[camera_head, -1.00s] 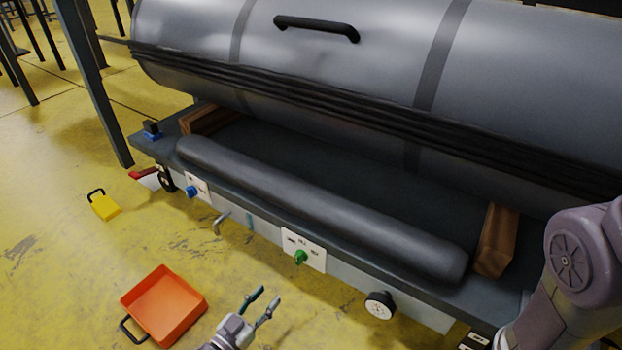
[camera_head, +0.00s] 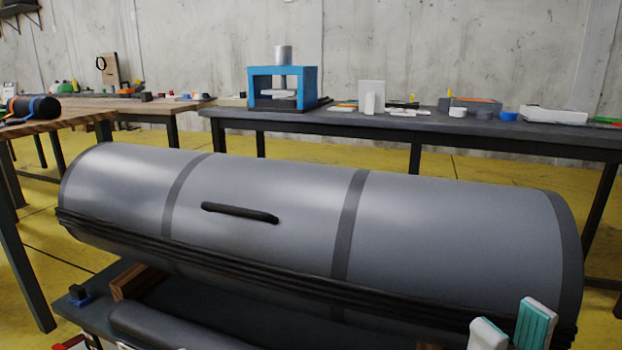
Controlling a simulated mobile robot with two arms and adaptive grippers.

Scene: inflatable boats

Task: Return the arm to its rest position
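My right gripper (camera_head: 513,326) shows at the bottom right, with two pale fingertips that have teal pads. The fingers point up and stand apart, with nothing seen between them. It is in front of the right end of the big grey inflatable tube (camera_head: 265,190), and I cannot tell whether it touches it. The rest of the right arm is below the picture. My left gripper is not in view.
The tube has a black handle (camera_head: 240,212) and lies on a low dark bench with wooden blocks (camera_head: 137,281). Behind it stands a dark table (camera_head: 370,122) with a blue press (camera_head: 282,85) and several small items. A wooden table (camera_head: 90,108) is at the left.

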